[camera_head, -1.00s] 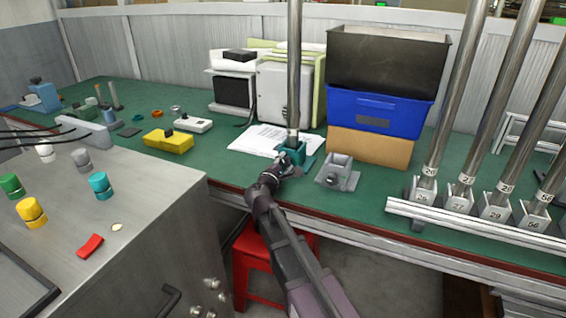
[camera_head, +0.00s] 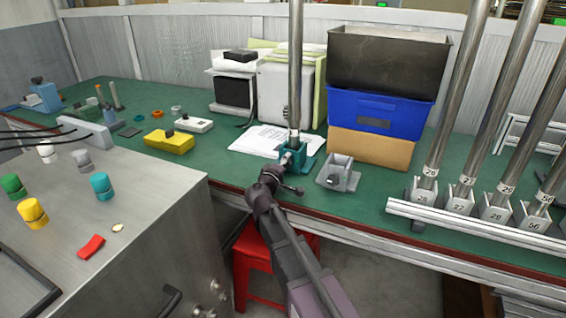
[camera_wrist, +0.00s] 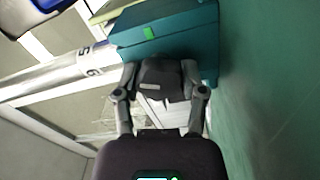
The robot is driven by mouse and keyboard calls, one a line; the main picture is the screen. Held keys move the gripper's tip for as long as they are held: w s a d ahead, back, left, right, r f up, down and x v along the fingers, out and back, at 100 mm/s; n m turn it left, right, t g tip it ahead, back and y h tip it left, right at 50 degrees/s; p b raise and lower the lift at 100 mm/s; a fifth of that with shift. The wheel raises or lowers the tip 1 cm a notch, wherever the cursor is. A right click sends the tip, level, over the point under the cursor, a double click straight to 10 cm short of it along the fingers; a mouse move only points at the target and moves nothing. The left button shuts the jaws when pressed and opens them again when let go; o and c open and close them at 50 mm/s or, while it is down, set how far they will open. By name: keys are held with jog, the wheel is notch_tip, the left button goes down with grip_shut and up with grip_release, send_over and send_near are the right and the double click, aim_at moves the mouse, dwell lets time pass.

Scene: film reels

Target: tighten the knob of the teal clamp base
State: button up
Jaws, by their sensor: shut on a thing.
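The teal clamp base (camera_head: 303,162) stands near the front edge of the green bench and holds an upright metal pole (camera_head: 295,75). In the wrist view the teal base (camera_wrist: 190,35) fills the upper middle, with a bright green mark on its face. Its dark knob (camera_wrist: 163,80) sits between the fingers of my gripper (camera_wrist: 160,92), which is shut on it. In the head view my gripper (camera_head: 284,181) reaches the near side of the base and mostly hides the knob. The numbered pole (camera_wrist: 75,68) shows at the left of the wrist view.
A grey clamp base (camera_head: 337,174) stands empty just right of the teal one. Stacked bins (camera_head: 380,110) stand behind it. Papers (camera_head: 255,140) lie behind left. More poles stand in a rack (camera_head: 470,220) at right. A red stool (camera_head: 262,262) is below the bench.

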jog(key=shift+w+a, duration=0.15)
dwell(0.3)
jog(key=o, duration=1.2)
jog(key=shift+c, duration=0.2)
jog(key=shift+m, duration=0.3)
jog(key=shift+s, duration=0.2)
jog(key=shift+s, duration=0.45)
jog(key=v, duration=1.1)
jog(key=shift+a, duration=0.1)
